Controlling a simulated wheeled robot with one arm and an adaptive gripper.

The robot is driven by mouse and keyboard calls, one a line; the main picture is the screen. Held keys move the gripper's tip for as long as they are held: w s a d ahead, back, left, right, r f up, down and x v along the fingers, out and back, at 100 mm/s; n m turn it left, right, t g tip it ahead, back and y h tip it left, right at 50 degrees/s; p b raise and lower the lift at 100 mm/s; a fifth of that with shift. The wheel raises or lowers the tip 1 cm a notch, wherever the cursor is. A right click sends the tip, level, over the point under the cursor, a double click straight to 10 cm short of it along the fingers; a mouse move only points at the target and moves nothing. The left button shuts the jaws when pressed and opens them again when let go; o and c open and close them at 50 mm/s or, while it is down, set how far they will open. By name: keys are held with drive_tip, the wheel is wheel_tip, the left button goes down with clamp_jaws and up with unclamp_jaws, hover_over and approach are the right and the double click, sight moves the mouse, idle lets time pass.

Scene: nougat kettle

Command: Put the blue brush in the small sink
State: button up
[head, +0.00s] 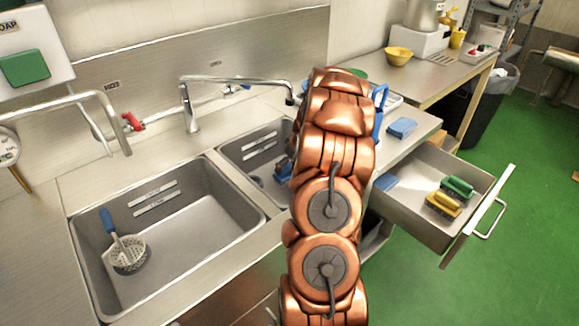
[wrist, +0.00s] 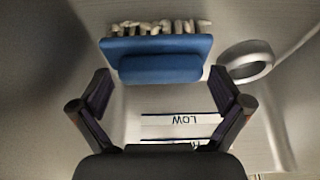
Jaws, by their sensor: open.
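The blue brush (wrist: 160,62) with pale bristles shows in the wrist view, lying on a grey metal surface beside a round metal ring that looks like a drain. In the head view a small blue object, likely this brush (head: 284,168), is in the small sink (head: 232,151), partly hidden by my arm. My gripper (wrist: 162,86) is open in the wrist view. Its fingertips are apart at the left and right ends of the brush, with nothing held between them. In the head view my arm hides the gripper.
A large sink (head: 195,235) with a blue-handled strainer (head: 125,250) is at left. Faucets (head: 190,105) stand behind the sinks. An open drawer (head: 415,215) at right holds green and yellow brushes. A blue item (head: 401,127) lies on the counter.

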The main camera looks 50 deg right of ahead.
drive_tip(key=b+v, duration=0.2)
drive_tip(key=v, duration=0.9)
drive_tip(key=s+a+r+n+g+y, duration=0.1)
drive_tip(key=s+a+r, duration=0.1)
drive_tip(key=a, duration=0.8)
drive_tip(key=s+a+r+g, duration=0.1)
drive_tip(key=a+r, duration=0.1)
drive_tip(key=a, duration=0.8)
drive_tip(key=s+a+r+n+g+y, duration=0.1)
drive_tip(key=s+a+r, duration=0.1)
drive_tip(key=a, duration=0.8)
drive_tip(key=shift+g, duration=0.9)
drive_tip(key=s+a, duration=0.9)
drive_tip(key=s, duration=0.1)
drive_tip(key=shift+s+a+r, duration=0.1)
drive_tip(key=shift+a+r, duration=0.25)
drive_tip(key=shift+a, duration=0.05)
drive_tip(key=s+a+f+g+h, duration=0.1)
drive_tip(key=s+a, duration=0.2)
drive_tip(key=s, duration=0.9)
drive_tip(key=shift+s+a+m+g+h, duration=0.3)
drive_tip(key=shift+s+m, duration=0.1)
drive_tip(key=shift+f, duration=0.1)
